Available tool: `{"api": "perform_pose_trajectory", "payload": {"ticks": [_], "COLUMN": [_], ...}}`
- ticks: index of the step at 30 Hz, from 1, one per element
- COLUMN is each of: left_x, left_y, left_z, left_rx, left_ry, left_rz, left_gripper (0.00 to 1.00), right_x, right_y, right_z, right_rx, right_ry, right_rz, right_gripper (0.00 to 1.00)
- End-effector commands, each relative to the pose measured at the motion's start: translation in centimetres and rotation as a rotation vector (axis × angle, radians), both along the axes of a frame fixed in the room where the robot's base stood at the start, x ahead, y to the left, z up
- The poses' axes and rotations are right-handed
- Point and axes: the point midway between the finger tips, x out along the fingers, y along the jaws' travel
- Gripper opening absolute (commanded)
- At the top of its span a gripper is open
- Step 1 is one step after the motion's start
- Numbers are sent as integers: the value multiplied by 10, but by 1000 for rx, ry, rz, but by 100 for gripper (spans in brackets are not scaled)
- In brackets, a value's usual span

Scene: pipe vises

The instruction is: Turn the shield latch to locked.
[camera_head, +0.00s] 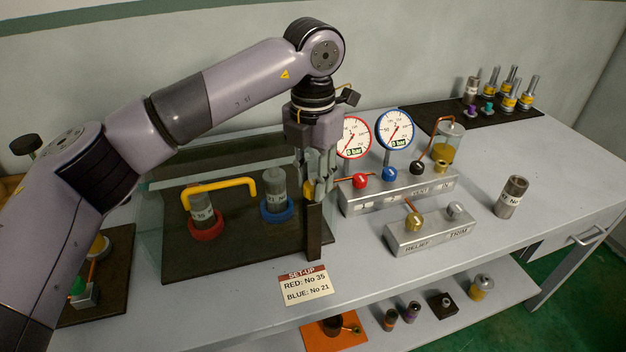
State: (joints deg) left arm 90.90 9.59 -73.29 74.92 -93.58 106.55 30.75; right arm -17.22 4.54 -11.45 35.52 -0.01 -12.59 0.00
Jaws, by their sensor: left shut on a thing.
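A clear shield stands over a dark base plate (235,262) on the bench, with a yellow handle (220,187) across it. A dark upright post (314,238) stands at the right end of the plate. My left gripper (318,193) points down at the top of this post and is shut on the shield latch there. The fingers hide most of the latch, so I cannot tell which way it is turned. Behind the shield, one grey pipe piece (201,203) stands in a red vise ring (206,228) and another (274,182) in a blue one (276,213). My right gripper is not in view.
Just right of the gripper are a red gauge (355,137), a blue gauge (396,130) and a valve block (400,190). A relief and trim block (432,234) stands in front. A loose pipe piece (511,197) stands farther right. A set-up card (305,286) is at the front edge.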

Motion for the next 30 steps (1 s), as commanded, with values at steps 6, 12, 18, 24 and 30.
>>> {"api": "perform_pose_trajectory", "payload": {"ticks": [6,12,18,24,30], "left_x": [2,2,2,1,1], "left_y": [0,0,0,0,0], "left_z": [2,3,3,2,1], "left_rx": [-3,-3,-3,-1,-1], "left_ry": [-6,-6,-6,-4,-2], "left_rz": [29,32,32,30,29], "left_gripper": [0,0,28,42,46], "right_x": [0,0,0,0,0], "right_y": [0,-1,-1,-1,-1], "right_z": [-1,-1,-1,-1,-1], "right_rx": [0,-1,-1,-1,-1], "right_ry": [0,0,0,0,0], "right_rz": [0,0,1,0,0], "right_gripper": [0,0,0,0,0]}}
